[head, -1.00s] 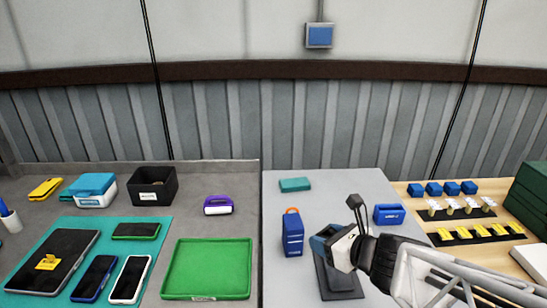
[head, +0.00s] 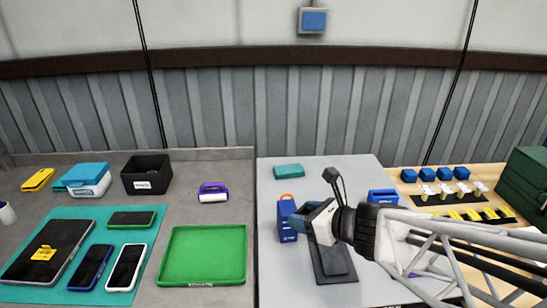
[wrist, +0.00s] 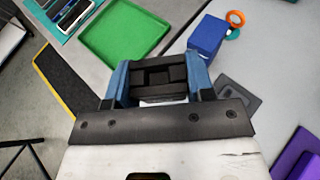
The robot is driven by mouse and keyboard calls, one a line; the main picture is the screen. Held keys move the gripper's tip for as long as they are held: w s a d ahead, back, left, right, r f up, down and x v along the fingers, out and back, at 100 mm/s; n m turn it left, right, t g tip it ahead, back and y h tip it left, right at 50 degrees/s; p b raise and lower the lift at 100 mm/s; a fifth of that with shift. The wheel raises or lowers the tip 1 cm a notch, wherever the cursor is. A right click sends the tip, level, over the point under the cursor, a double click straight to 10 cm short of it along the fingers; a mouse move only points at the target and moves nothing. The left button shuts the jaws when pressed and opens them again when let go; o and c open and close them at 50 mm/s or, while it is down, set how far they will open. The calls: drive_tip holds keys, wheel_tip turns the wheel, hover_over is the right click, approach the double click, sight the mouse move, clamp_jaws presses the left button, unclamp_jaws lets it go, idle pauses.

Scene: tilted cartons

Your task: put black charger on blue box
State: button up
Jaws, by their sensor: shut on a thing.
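My gripper (head: 308,212) has blue fingers and is shut on a dark block, which I take to be the black charger (wrist: 162,76). The charger shows between the fingers in the wrist view, and the fingers hide much of it. In the head view my gripper is in front of and just right of an upright blue box (head: 287,226), overlapping its right side. The blue box also shows in the wrist view (wrist: 207,36), ahead of the right finger and apart from it. I cannot tell the gripper's exact height above the table.
An orange ring (wrist: 236,18) is by the blue box. A dark grey stand (head: 335,265) lies below my arm. A second, low blue container (head: 382,196) sits behind my arm. A green tray (head: 203,256) is to the left. A teal block (head: 289,171) lies at the back.

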drive_tip(key=w, duration=0.4)
drive_tip(key=w+a+f, duration=0.1)
drive_tip(key=w, duration=0.4)
drive_tip(key=w+a, duration=0.1)
drive_tip(key=w, duration=0.3)
drive_tip(key=shift+w+a+f, duration=0.1)
drive_tip(key=shift+w+f, duration=0.05)
drive_tip(key=shift+w, duration=0.1)
drive_tip(key=shift+f, duration=1.75)
drive_tip(key=shift+f, duration=0.1)
drive_tip(key=o, duration=0.9)
drive_tip(key=shift+v, duration=6.05)
